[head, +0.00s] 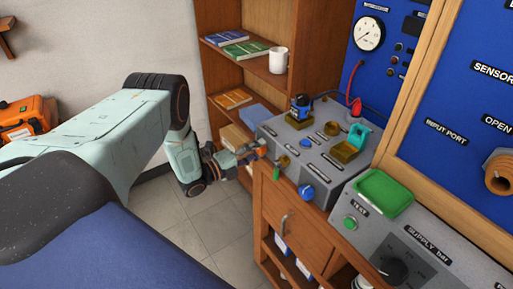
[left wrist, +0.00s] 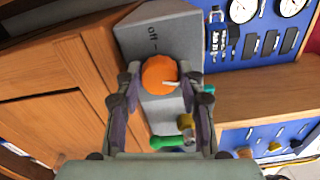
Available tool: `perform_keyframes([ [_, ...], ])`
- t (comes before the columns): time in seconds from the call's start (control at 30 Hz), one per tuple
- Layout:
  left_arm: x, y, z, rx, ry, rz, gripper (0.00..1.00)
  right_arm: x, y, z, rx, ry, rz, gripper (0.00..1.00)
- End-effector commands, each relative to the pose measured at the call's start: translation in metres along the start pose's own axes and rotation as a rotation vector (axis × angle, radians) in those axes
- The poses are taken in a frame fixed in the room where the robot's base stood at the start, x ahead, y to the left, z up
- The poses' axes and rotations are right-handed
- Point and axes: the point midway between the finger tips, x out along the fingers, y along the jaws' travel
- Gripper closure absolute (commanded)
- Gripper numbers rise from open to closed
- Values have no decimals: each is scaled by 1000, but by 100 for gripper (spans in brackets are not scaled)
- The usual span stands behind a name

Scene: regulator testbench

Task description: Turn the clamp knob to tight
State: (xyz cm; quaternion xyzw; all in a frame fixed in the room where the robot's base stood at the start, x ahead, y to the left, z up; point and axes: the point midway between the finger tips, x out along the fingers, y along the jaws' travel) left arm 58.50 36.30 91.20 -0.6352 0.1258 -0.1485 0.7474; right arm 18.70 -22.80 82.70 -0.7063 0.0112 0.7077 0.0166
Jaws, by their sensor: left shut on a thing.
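An orange round knob (left wrist: 159,75) with a white pointer mark sits on the sloped grey box (left wrist: 155,30), with a label like "off" above it. The pointer mark points to the right in the left wrist view. My left gripper (left wrist: 160,90) has its fingers on both sides of the knob and is shut on it. In the head view my left gripper (head: 248,153) is at the left end of the grey bench box (head: 330,175), where a small orange part (head: 262,142) shows at its tips. The knob is mostly hidden there. My right gripper is not in view.
The grey box carries a blue knob (head: 306,192), a green lever (head: 280,165), brass fittings and a teal part (head: 358,135). A green tray (head: 383,192) lies on the supply box (head: 405,250). Shelves with a white mug (head: 278,60) stand behind. Floor (head: 200,225) is clear.

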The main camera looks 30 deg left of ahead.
Motion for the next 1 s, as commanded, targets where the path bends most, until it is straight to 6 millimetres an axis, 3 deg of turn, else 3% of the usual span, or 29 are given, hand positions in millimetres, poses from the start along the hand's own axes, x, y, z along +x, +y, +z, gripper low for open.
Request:
perform_keyframes([
  [1.0, -4, 4, -3, 939, 11, 11, 93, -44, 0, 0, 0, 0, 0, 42],
])
